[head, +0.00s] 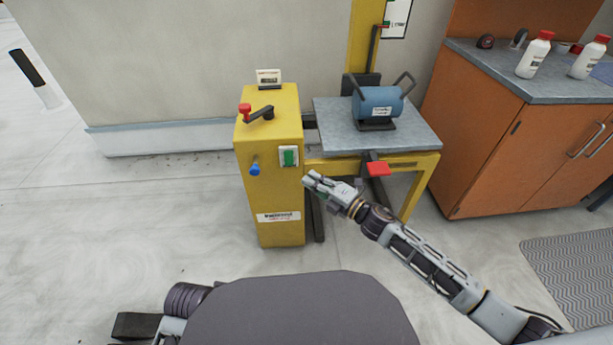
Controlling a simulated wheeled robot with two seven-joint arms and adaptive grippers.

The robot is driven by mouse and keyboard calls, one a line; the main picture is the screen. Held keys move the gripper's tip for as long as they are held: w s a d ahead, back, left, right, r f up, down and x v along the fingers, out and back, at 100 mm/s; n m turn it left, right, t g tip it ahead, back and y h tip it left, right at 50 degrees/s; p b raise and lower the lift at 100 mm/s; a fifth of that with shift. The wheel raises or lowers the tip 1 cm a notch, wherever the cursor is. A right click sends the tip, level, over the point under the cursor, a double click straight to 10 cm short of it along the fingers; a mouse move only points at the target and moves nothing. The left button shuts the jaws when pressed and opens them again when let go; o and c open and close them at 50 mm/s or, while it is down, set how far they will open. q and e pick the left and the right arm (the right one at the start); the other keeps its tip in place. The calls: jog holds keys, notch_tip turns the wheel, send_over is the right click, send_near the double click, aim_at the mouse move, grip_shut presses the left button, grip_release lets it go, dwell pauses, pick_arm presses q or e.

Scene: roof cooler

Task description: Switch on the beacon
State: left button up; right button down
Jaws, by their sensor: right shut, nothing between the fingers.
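A yellow cabinet (268,205) stands upright left of centre. On its front is a white plate with a green rocker switch (289,157), and a blue knob (254,169) sits lower left of it. A crank with a red knob (245,108) is on top. My right gripper (309,179) is shut and empty, just below and right of the green switch, seemingly apart from it. I cannot make out a beacon for certain. My left gripper is not in view.
A grey-topped yellow table (335,137) beside the cabinet carries a blue machine (378,103), with a red pedal-like part (378,169) at its front edge. An orange counter (500,150) with white bottles stands right.

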jog(key=shift+s+d+r, duration=0.1)
jog(key=shift+s+d, duration=0.3)
dwell(0.6)
